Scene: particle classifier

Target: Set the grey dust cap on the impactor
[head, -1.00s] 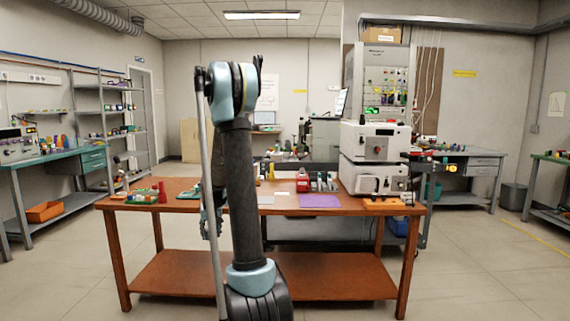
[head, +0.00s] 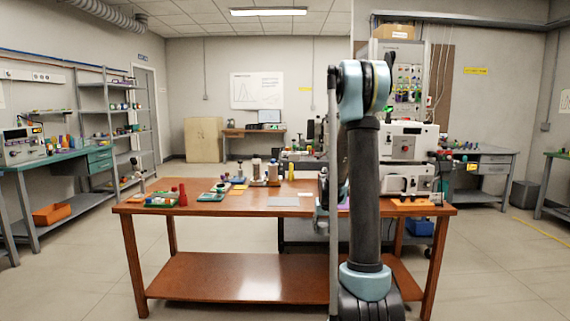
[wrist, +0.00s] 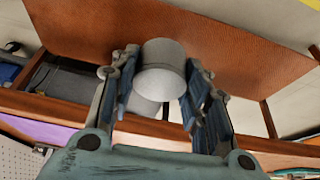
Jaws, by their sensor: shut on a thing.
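My gripper (wrist: 160,85) is shut on a light grey, short cylinder, which looks like the grey dust cap (wrist: 164,62), held between the two fingers in the wrist view. In the head view, my gripper (head: 321,208) is mostly hidden behind my arm, near the front edge of the wooden table (head: 240,208), and the cap cannot be made out. Several small upright cylinders stand at the table's back middle, among them a pale one (head: 273,172) and a dark-topped one (head: 257,168). I cannot tell which thing is the impactor.
White instruments (head: 405,178) stand at the right, partly behind my arm.

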